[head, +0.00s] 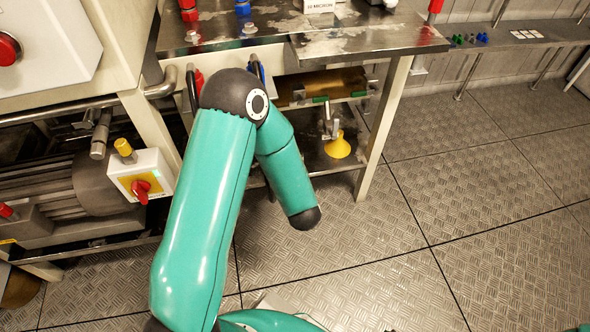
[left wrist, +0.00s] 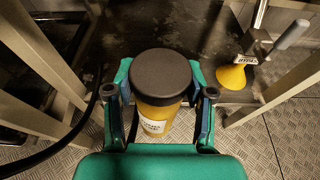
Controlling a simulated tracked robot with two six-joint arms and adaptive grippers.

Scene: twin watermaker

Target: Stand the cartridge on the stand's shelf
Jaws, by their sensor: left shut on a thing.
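The cartridge (left wrist: 158,112) is a yellow cylinder with a black cap and a white label, in the middle of the left wrist view. My left gripper (left wrist: 160,92) is shut around it, with a finger on each side below the cap. In the head view I cannot make out my left gripper or the held cartridge; my left arm covers that area. The stand's dark lower shelf (head: 318,163) shows under the steel worktop; it also appears beyond the cartridge in the left wrist view (left wrist: 115,40). My right gripper is not in view.
A yellow funnel (head: 338,146) is at the lower shelf, also right of the cartridge in the left wrist view (left wrist: 232,77). A metal leg (head: 384,128) bounds the shelf. A brass-coloured cylinder (head: 345,80) lies under the worktop (head: 340,42). Floor (head: 460,190) is clear at right.

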